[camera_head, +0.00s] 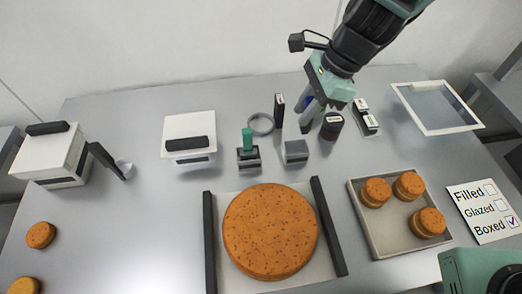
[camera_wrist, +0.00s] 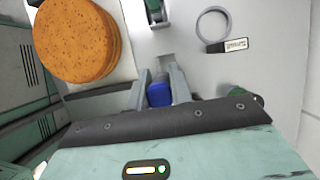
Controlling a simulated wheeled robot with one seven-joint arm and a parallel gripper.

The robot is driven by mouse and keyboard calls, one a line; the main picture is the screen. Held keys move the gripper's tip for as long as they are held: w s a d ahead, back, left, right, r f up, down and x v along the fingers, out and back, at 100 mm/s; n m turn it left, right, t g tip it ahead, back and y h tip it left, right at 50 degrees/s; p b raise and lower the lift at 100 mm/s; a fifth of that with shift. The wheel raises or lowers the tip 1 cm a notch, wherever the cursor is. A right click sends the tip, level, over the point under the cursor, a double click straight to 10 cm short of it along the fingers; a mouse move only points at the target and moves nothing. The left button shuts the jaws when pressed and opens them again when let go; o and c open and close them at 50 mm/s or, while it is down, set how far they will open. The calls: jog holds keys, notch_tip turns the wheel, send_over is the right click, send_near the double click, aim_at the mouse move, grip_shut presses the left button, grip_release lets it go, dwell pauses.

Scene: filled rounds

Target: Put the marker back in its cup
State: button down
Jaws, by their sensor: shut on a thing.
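The marker (camera_wrist: 159,94) shows as a blue piece between the two grey fingers of my gripper (camera_wrist: 160,88) in the wrist view. In the head view the blue piece (camera_head: 308,101) is partly hidden by the fingers. My gripper (camera_head: 308,115) is shut on it at the back of the table, left of a dark round labelled jar (camera_head: 332,126). A small grey block-like holder (camera_head: 295,151) stands in front of the gripper. I cannot tell whether this holder or the dark jar is the marker's cup.
A green-handled tool (camera_head: 247,138) in a stand, a grey ring (camera_head: 261,124) and a dark upright block (camera_head: 279,110) stand to the left. A large round cake (camera_head: 270,230) lies in front. A tray (camera_head: 360,221) of small cakes and a checklist board (camera_head: 484,212) are at right.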

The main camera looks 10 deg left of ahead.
jog(key=shift+w+a+f, duration=0.1)
jog(key=shift+a+f, duration=0.05)
jog(key=shift+f, duration=1.5)
jog(key=shift+s+a+f, duration=0.1)
jog(key=shift+a+f, duration=0.1)
jog(key=shift+f, duration=1.45)
jog(key=shift+w+a+f, duration=0.1)
jog(key=shift+a+f, duration=0.05)
jog(key=shift+f, duration=1.5)
jog(key=shift+f, duration=0.15)
jog(key=c, duration=1.3)
grip_release()
jog(key=shift+o, duration=0.2)
